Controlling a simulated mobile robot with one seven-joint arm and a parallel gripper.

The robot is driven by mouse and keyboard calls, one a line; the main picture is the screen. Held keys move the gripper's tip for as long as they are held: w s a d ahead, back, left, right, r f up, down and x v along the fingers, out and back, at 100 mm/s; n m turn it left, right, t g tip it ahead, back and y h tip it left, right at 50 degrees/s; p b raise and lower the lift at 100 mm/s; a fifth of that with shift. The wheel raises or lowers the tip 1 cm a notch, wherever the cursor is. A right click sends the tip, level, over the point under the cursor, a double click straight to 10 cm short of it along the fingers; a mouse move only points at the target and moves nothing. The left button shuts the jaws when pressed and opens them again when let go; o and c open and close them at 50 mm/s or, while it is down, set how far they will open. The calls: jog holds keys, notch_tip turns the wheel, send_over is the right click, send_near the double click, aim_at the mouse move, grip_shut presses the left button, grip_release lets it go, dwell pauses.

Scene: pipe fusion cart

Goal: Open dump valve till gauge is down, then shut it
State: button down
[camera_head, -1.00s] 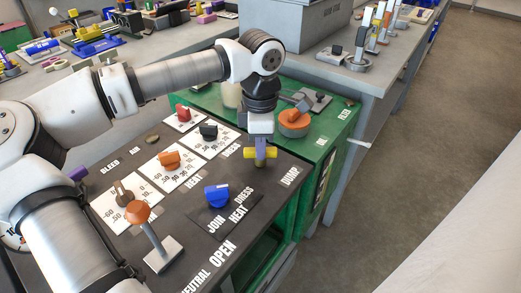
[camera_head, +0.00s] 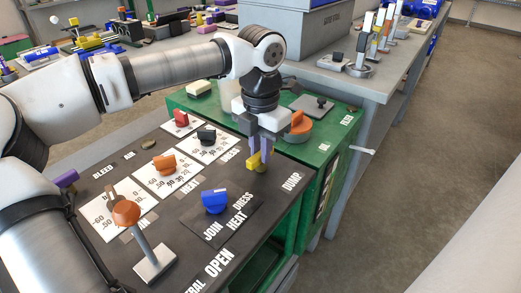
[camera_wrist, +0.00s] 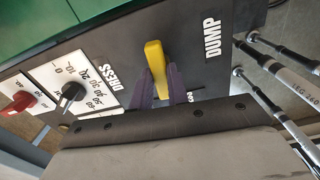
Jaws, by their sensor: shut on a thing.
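The dump valve has a yellow handle (camera_head: 253,161) on a short post near the dark panel's right corner, by the word DUMP. In the wrist view the yellow handle (camera_wrist: 156,62) stands between my purple fingertips, its long side running roughly along them. My gripper (camera_head: 260,152) comes down from above and is shut on this handle. In the wrist view my gripper (camera_wrist: 161,84) has a finger on each side of the handle's lower part. No gauge face shows in the present views; my arm covers the panel's left side.
A blue knob (camera_head: 214,201), an orange knob (camera_head: 163,164), a black knob (camera_head: 206,136) and a red knob (camera_head: 180,118) stand on the panel. A large orange knob (camera_head: 299,123) sits just beyond my gripper.

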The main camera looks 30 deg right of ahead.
jog(key=shift+n, duration=0.5)
jog(key=c, duration=1.4)
grip_release()
jog(key=shift+o, duration=0.2)
notch_tip(320, 180, up, 14)
jog(key=p, duration=0.1)
jog(key=shift+f, duration=0.15)
